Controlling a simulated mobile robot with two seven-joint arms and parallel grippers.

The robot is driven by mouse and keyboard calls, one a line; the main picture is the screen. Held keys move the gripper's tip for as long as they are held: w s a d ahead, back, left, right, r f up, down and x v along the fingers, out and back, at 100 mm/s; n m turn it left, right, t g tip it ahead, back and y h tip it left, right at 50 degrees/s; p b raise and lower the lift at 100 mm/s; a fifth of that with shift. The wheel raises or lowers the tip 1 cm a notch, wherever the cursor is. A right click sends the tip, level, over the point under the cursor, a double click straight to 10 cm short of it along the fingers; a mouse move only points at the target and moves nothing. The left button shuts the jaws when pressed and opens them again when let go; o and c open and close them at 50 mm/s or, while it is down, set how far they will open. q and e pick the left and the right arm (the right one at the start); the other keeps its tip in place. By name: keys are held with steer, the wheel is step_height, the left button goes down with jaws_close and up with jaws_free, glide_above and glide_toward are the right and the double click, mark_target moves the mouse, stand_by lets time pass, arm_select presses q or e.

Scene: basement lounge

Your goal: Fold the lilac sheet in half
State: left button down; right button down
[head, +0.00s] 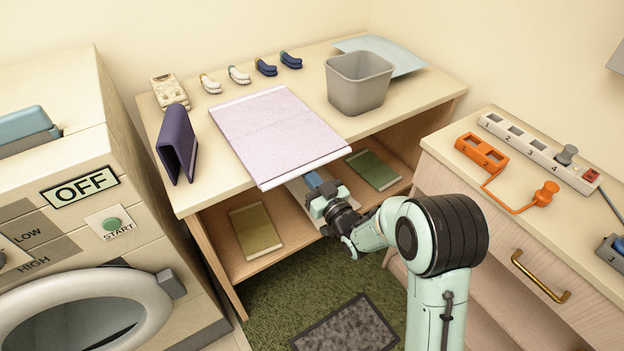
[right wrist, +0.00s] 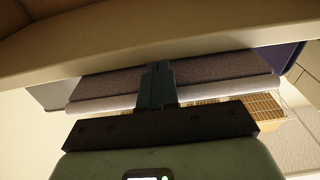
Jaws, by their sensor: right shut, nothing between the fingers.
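The lilac sheet (head: 270,130) lies flat and open on the wooden table, with a white bar along its far edge and another along its near edge. Its near edge reaches past the table's front edge. My right gripper (head: 314,183) is just in front of and seemingly below that near edge, with its blue fingers shut and empty. In the right wrist view the shut fingers (right wrist: 157,82) show against the sheet's shaded underside (right wrist: 215,82) and white bar (right wrist: 95,106); contact cannot be told. My left gripper is not in view.
A purple folded stand (head: 177,145) is left of the sheet, and a grey bin (head: 358,84) is at its right. Several small rolled items lie behind. The shelf below holds a yellow-green folder (head: 255,230) and a green one (head: 374,170). A drawer unit (head: 500,225) stands at right.

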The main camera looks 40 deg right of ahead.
mark_target(309, 167)
steer(key=shift+r+p, duration=1.25)
steer(key=shift+r, duration=1.1)
steer(key=shift+w+d+r+p, duration=0.15)
steer(key=shift+w+r+p, duration=0.35)
steer(key=shift+w+r, duration=0.75)
steer(key=shift+w+d+r+p, duration=0.1)
steer(key=shift+w+r+p, duration=0.4)
steer(key=shift+w+r, duration=0.7)
steer(key=shift+s+r, duration=0.25)
steer(key=shift+r, duration=0.05)
steer(key=shift+w+d+r, duration=0.15)
steer(key=shift+w+r, duration=0.25)
steer(key=shift+w, duration=0.75)
steer(key=shift+w+d+r, duration=0.1)
steer(key=shift+w+r, duration=0.3)
steer(key=shift+w, duration=0.8)
steer(key=shift+w+d+r, duration=0.15)
steer(key=shift+w+r, duration=0.25)
steer(key=shift+w, duration=0.75)
